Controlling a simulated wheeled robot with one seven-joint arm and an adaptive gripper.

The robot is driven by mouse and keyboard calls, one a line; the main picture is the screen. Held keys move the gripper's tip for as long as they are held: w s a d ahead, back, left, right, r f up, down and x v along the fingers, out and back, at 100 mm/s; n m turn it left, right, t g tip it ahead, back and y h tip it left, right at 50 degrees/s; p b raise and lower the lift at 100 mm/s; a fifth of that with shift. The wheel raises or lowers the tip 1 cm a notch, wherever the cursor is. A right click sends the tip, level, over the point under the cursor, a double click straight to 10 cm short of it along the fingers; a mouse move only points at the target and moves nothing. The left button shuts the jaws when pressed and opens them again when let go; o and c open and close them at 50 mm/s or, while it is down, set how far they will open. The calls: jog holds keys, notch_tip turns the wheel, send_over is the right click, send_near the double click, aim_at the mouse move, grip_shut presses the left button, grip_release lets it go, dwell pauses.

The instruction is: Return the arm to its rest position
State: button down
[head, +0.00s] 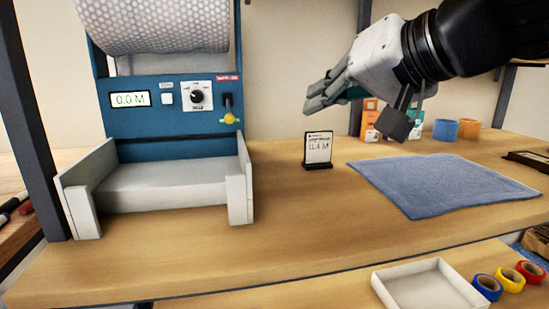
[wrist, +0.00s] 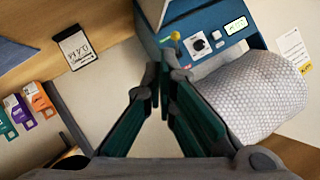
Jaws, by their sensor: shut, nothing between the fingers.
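My gripper (head: 318,101) hangs in the air at the upper right of the head view, above the table and clear of everything. In the wrist view my gripper (wrist: 162,82) has its fingertips together with nothing between them. My black arm comes in from the upper right corner of the head view.
A blue dispenser (head: 160,122) with a bubble-wrap roll (head: 150,25) stands left; its display reads 0.0 M. A small card stand (head: 318,150) reads 0.4 M. A blue cloth (head: 440,184), small boxes (head: 370,117) and tape rolls (head: 468,129) lie right. A white tray (head: 425,273) sits in front.

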jog(key=s+d+f+g+h, duration=0.3)
jog(key=s+d+f+g, duration=0.1)
jog(key=s+f, duration=0.45)
jog(key=s+d+f+g+h, duration=0.25)
jog(key=s+d+f, duration=0.25)
jog(key=s+f, duration=0.4)
jog(key=s+d+f+g+h, duration=0.2)
jog(key=s+d+f+g, duration=0.2)
jog(key=s+f, duration=0.45)
notch_tip(320, 180, up, 32)
jog(key=s+t+p, duration=0.1)
jog(key=t+p, duration=0.3)
jog(key=p, duration=2.5)
jog(key=shift+s+f, duration=0.2)
